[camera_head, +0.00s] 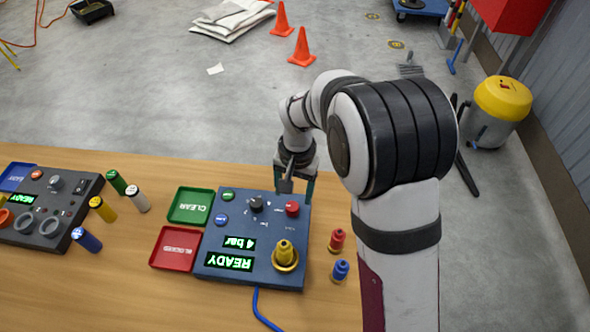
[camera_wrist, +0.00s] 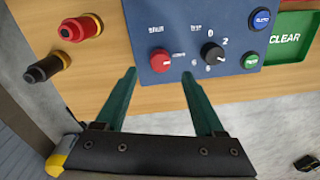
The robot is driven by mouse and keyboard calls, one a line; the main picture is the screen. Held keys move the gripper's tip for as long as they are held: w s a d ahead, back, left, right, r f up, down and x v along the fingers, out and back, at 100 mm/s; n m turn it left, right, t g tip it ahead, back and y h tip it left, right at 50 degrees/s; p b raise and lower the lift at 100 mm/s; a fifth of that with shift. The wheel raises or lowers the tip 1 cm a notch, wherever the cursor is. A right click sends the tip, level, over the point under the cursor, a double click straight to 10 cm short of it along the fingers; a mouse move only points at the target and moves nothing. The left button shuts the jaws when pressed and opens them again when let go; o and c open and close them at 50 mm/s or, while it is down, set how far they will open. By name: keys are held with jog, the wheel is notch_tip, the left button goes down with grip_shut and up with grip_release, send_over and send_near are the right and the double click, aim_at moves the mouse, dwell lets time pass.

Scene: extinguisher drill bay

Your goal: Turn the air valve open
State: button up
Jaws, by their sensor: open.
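The blue control panel (camera_head: 226,240) lies on the wooden table. A red knob (camera_head: 292,208) sits near its far right corner and shows in the wrist view (camera_wrist: 160,60). It looks like the air valve, though its labels are too small to read surely. A black dial (camera_head: 256,203) with numbers around it sits beside it (camera_wrist: 213,53). My gripper (camera_head: 294,190) is open and empty at the panel's far edge. In the wrist view its green fingers (camera_wrist: 158,74) are spread, with the red knob between and just beyond the tips, apart from both.
A second grey panel (camera_head: 50,215) is at far left.

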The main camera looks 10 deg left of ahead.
aim_at(296, 207)
notch_tip(296, 207, up, 10)
jog(key=shift+d+r, duration=0.25)
jog(key=s+d+r+m, duration=0.1)
jog(key=s+d+r, duration=0.1)
jog(key=s+d, duration=0.35)
jog(key=s+d+r+m, duration=0.1)
jog(key=s+d+r, duration=0.15)
jog(key=s, duration=0.55)
jog(key=s+d+f+m+y, duration=0.1)
jog(key=s+d+f, duration=0.2)
jog(key=s, duration=0.9)
jog(key=shift+f, duration=0.2)
